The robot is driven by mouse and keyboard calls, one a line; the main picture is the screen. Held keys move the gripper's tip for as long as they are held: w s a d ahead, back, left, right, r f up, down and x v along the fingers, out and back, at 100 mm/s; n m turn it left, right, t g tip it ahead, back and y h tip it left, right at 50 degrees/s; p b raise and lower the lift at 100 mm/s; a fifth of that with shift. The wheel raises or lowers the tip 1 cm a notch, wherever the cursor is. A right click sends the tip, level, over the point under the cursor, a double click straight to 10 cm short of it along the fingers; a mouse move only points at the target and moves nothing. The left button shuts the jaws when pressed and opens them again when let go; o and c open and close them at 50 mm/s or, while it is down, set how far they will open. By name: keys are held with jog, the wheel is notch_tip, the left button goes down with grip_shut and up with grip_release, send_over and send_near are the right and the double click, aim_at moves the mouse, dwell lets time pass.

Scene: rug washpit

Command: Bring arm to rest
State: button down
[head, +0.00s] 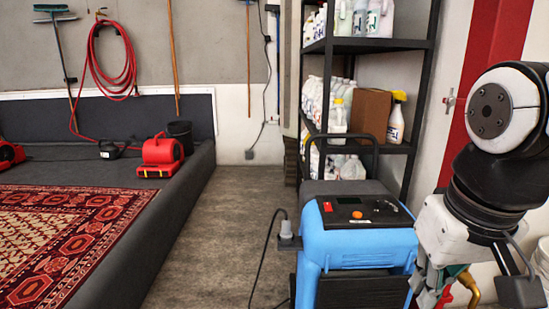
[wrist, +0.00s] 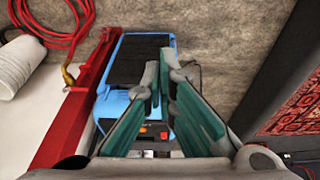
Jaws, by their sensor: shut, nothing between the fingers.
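My arm stands folded at the right of the head view, its white and black links bent so the wrist hangs down. My gripper (wrist: 161,76) points downward in the wrist view, its green-padded fingers close together with nothing between them. In the head view only part of the gripper (head: 436,288) shows at the bottom edge, and its fingertips are cut off. The blue machine (head: 366,248) stands just left of my gripper in the head view. It also shows beyond the fingers in the wrist view (wrist: 113,92), partly hidden by them.
A black shelf (head: 372,45) with bottles stands behind the blue machine. A patterned rug (head: 70,235) lies in the washpit at left, with a red blower (head: 160,155) and black bucket (head: 181,134). A concrete aisle (head: 215,230) is free. A red hose (wrist: 55,20) lies near a white bucket (wrist: 20,65).

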jog(key=s+f+g, duration=0.1)
jog(key=s+f, duration=0.3)
jog(key=s, duration=0.8)
notch_tip(320, 180, up, 17)
jog(key=t+p, duration=0.2)
jog(key=p, duration=1.3)
jog(key=shift+w+f+t, duration=0.2)
jog(key=shift+t, duration=0.1)
jog(key=shift+a, duration=0.1)
